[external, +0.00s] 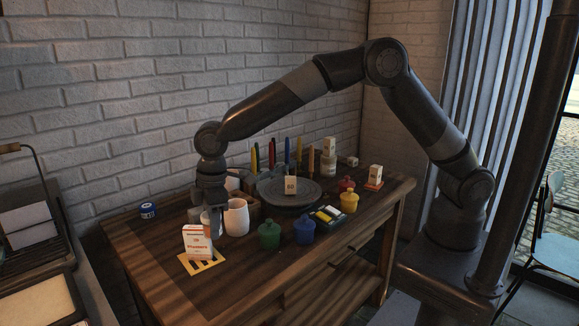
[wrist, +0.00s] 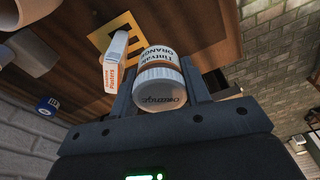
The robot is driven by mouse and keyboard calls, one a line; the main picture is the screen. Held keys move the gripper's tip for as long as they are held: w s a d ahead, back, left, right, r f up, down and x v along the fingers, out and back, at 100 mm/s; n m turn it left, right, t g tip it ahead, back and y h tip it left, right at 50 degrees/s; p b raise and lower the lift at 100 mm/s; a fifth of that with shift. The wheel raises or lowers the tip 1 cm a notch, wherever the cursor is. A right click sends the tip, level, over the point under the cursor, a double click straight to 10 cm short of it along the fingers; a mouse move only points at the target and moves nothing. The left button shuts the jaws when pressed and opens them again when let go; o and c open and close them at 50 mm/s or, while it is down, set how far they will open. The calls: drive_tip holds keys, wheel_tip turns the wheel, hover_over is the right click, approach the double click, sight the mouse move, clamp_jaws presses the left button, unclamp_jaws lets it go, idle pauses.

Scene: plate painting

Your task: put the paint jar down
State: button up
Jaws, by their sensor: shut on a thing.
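In the external view the gripper points down over the front left of the table, just behind a white and orange box. The jar is mostly hidden there by the finger and the box, and I cannot tell whether it touches the table.
White jugs (external: 237,218) stand close right of the gripper. Green (external: 269,236) and blue (external: 304,230) pots stand farther right, before a dark turntable (external: 269,190). A blue tin (external: 148,211) stands left.

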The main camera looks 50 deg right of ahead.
drive_tip(key=shift+f, duration=0.6)
hover_over(192, 307)
drive_tip(key=f, duration=0.7)
drive_tip(key=shift+d+f, duration=0.2)
drive_tip(key=shift+f, duration=1.9)
drive_tip(key=shift+f, duration=0.15)
drive_tip(key=o, duration=1)
drive_tip(key=r, duration=0.4)
drive_tip(key=d+r, duration=0.1)
drive_tip(key=r, duration=0.7)
drive_tip(key=shift+s+d+r, duration=0.1)
drive_tip(key=shift+s+d, duration=0.1)
drive_tip(key=shift+s, duration=0.05)
